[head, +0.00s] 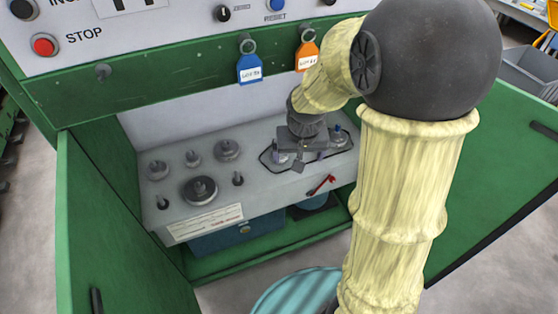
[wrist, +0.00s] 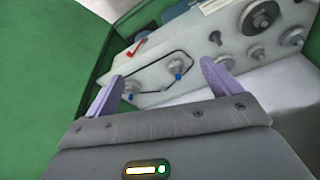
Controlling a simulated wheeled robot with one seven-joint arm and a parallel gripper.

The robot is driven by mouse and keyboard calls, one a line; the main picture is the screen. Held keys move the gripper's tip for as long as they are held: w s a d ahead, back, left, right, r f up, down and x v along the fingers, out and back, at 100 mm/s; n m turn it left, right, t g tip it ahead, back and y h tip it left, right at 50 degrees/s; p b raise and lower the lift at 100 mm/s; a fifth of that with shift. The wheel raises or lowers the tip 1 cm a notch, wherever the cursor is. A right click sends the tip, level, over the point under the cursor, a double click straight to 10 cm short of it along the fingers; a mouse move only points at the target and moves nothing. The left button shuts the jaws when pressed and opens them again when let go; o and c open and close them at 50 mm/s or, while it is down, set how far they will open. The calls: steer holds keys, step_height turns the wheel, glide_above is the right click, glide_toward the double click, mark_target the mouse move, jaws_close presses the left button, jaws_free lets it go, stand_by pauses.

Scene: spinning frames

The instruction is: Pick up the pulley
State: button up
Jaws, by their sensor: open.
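Several grey pulleys or discs stand on a pale panel in a green cabinet; I cannot tell which is the pulley meant. The largest dark disc (head: 200,190) is at left centre; it also shows in the wrist view (wrist: 261,17). A black belt (head: 265,161) loops around two small blue-tipped pulleys, one left (wrist: 131,88) and one right (wrist: 179,67) in the wrist view. My gripper (head: 300,155) hovers over the belt area, partly hiding it. In the wrist view, its lilac fingers (wrist: 162,69) are spread wide with nothing held between them.
Green cabinet doors stand open at left (head: 110,235) and right (head: 480,200). A red lever (head: 321,185) lies near the panel's front edge. Blue (head: 249,69) and orange (head: 307,50) tags hang above. A teal round top (head: 300,295) stands in front.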

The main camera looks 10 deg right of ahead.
steer(key=w+f+m+b, duration=0.1)
steer(key=w+f+b, duration=0.2)
steer(key=w, duration=0.4)
steer(key=w+a+f+m+h+b, duration=0.1)
steer(key=w+f+b, duration=0.2)
steer(key=w, duration=0.4)
steer(key=w+a+f+m+t+b, duration=0.1)
steer(key=w+f+b, duration=0.2)
steer(key=w+f, duration=0.2)
steer(key=shift+w+f+m+h, duration=0.3)
steer(key=shift+w+m, duration=0.1)
steer(key=shift+w, duration=0.75)
steer(key=x, duration=1.2)
steer(key=shift+w+a+f, duration=0.1)
steer(key=shift+w+a, duration=0.05)
